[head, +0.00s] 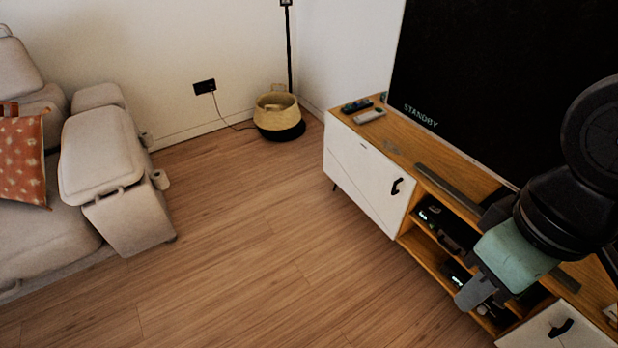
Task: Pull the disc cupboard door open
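A low wooden media cabinet (420,236) stands along the right wall with two white doors. The left white door (362,178) is shut and has a black handle (397,186) near its right edge. The other white door (545,334) is partly in view at the bottom right, with a black handle (562,327). No label shows which one is the disc cupboard. My gripper (474,296) is in front of the open shelves between the doors, touching neither handle in this view. Its fingers point down and left; their gap is not clear.
A television (490,80) reading STANDBY and a dark soundbar (450,186) are on the cabinet top, with remotes (368,116) at its left end. Devices fill the shelves. A beige sofa (112,180) is left, a basket (278,112) in the corner. The wooden floor (240,250) between is clear.

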